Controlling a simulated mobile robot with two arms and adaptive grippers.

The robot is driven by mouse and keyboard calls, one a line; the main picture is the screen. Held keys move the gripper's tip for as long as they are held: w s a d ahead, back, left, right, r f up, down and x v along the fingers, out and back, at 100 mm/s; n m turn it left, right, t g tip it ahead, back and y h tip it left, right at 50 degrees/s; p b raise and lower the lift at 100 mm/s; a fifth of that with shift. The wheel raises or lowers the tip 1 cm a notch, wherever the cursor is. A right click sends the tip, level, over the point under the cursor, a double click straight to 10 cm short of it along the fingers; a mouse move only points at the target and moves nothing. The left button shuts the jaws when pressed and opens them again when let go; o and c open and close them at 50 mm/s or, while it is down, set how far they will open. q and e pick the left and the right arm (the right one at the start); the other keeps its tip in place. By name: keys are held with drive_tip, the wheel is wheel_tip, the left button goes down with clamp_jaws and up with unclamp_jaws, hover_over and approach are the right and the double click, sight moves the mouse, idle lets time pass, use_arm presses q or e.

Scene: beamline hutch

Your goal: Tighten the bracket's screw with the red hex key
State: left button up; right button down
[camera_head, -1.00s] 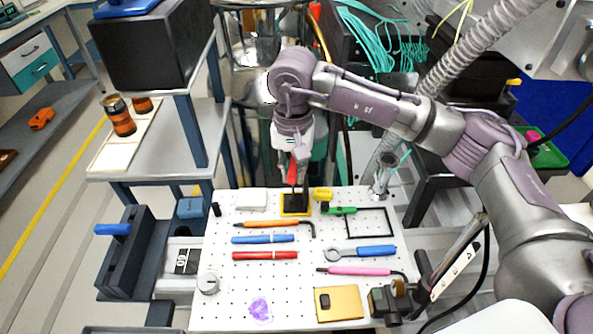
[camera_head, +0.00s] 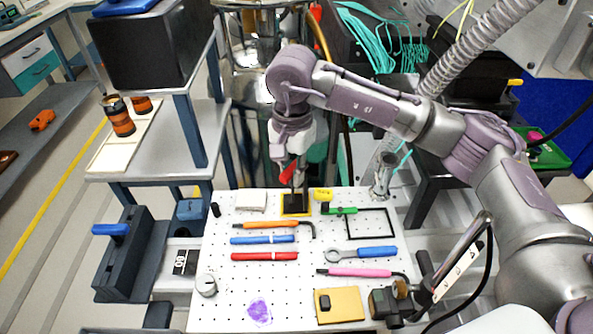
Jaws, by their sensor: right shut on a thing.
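My right gripper (camera_head: 293,165) hangs over the back of the white perforated board, pointing down. It is shut on the red hex key, whose red handle (camera_head: 287,174) shows tilted at the fingers. Below it the dark bracket (camera_head: 297,200) stands on a yellow-edged square plate (camera_head: 295,212). The key's lower end is at or just above the bracket; whether it sits in the screw I cannot tell. The screw itself is too small or hidden. My left gripper is out of view.
On the board (camera_head: 225,280) lie an orange hex key (camera_head: 268,224), blue (camera_head: 262,239) and red (camera_head: 265,256) pen-like tools, a blue-handled wrench (camera_head: 375,252), a pink hex key (camera_head: 360,272) and a green tool (camera_head: 340,211). A yellow block (camera_head: 323,194) stands close right of the bracket.

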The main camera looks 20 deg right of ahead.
drive_tip(key=shift+s+a+f, duration=0.1)
drive_tip(key=shift+s, duration=0.05)
drive_tip(key=m, duration=0.3)
drive_tip(key=shift+a+m+b, duration=0.1)
drive_tip(key=shift+m+b, duration=0.2)
drive_tip(key=shift+m, duration=0.1)
drive_tip(key=shift+f+m, duration=0.1)
drive_tip(key=shift+m, duration=0.5)
drive_tip(key=shift+a+m, duration=0.1)
drive_tip(key=shift+m, duration=1.3)
drive_tip(key=m+b, duration=0.1)
drive_tip(key=m, duration=0.2)
